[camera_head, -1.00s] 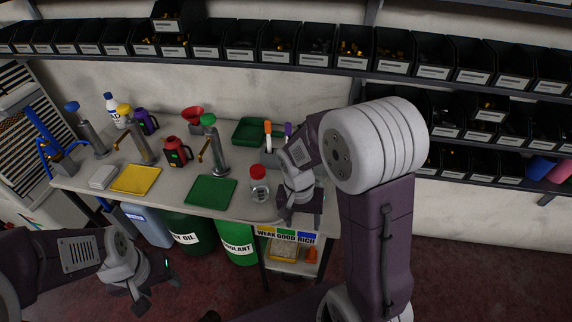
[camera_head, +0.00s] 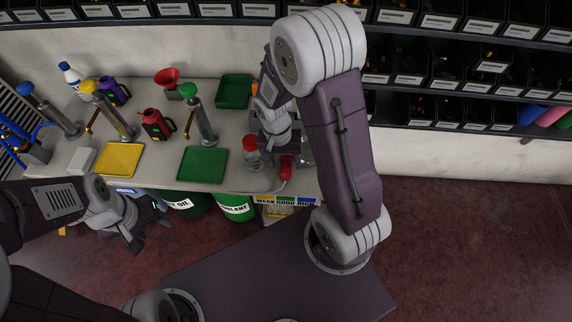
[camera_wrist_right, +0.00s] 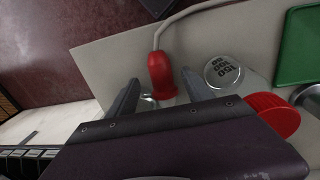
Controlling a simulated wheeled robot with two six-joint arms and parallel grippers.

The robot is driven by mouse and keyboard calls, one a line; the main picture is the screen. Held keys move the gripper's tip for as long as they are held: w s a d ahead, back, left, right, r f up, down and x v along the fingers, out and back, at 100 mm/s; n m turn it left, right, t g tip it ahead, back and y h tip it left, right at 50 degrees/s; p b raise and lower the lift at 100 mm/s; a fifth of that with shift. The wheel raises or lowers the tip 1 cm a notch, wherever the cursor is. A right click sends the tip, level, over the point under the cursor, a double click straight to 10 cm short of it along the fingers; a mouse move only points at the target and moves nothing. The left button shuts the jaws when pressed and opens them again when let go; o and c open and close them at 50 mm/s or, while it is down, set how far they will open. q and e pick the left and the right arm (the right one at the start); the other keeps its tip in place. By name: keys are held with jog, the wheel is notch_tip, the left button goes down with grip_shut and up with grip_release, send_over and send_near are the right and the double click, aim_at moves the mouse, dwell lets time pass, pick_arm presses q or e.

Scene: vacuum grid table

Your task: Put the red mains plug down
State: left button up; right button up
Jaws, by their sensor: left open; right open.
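The red mains plug (camera_head: 286,168) is at the front right of the grey table, with its pale cable running towards the front edge. In the right wrist view the plug (camera_wrist_right: 161,72) lies over the grey table top between the fingers, with a gap on each side. My right gripper (camera_wrist_right: 160,86) is open around it; in the head view the wrist partly hides the gripper (camera_head: 281,150). I cannot tell whether the plug fully touches the table. My left gripper (camera_head: 152,226) is open and empty, in front of the table's left part.
A red-lidded jar (camera_head: 251,152) stands close left of the right gripper. The green tray (camera_head: 203,165) and yellow tray (camera_head: 119,160) lie further left.

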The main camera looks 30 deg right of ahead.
aim_at(285, 166)
jog(key=shift+s+f, duration=0.2)
jog(key=shift+f, duration=0.75)
jog(key=shift+w+f, duration=0.1)
jog(key=shift+f, duration=0.45)
grip_shut()
jog(key=shift+r, duration=0.15)
